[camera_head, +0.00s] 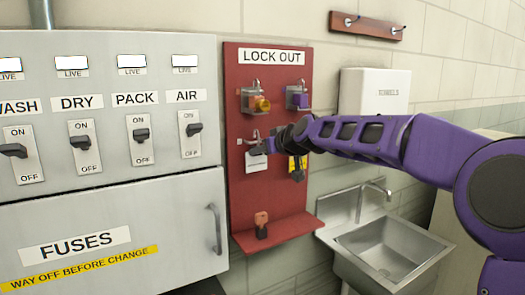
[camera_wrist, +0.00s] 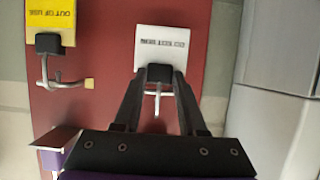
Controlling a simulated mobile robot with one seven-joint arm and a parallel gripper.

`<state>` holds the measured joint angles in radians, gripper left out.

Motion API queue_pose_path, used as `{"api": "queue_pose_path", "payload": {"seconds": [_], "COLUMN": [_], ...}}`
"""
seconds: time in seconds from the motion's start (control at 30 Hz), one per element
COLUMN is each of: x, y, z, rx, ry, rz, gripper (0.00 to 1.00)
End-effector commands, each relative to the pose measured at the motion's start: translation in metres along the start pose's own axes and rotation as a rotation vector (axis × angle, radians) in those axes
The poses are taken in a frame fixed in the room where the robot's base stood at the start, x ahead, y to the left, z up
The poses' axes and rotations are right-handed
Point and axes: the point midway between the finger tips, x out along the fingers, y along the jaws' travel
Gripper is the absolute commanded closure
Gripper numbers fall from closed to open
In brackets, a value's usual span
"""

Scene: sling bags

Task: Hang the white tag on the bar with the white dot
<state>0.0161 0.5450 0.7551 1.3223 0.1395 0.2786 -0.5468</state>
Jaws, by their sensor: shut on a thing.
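The white tag (camera_head: 257,163) hangs upright against the red board, below my gripper (camera_head: 267,146). In the wrist view the white tag (camera_wrist: 162,48) appears upside down. My gripper (camera_wrist: 158,82) is shut on the tag's black top end. A metal bar (camera_wrist: 156,93) shows between the fingers, close to that end. I cannot tell whether the tag is around the bar. A small white dot (camera_head: 240,142) is on the board just left of my gripper in the head view. A yellow tag (camera_head: 297,163) is on the neighbouring bar (camera_wrist: 50,82), beside a yellow dot (camera_wrist: 89,83).
Above are an orange padlock (camera_head: 258,103) and a purple padlock (camera_head: 298,99). A reddish padlock (camera_head: 262,222) stands on the board's bottom shelf (camera_head: 275,236). The switch cabinet (camera_head: 105,160) is to the left; the sink (camera_head: 390,250) and towel box (camera_head: 375,92) are to the right.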

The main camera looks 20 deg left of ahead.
Motion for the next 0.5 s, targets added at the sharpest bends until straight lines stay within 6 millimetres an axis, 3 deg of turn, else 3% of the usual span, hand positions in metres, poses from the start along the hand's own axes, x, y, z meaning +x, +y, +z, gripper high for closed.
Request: {"api": "queue_pose_path", "payload": {"seconds": [0.5], "x": [0.007], "y": [0.0], "z": [0.018], "rx": [0.0], "ry": [0.0], "rz": [0.0], "gripper": [1.0]}}
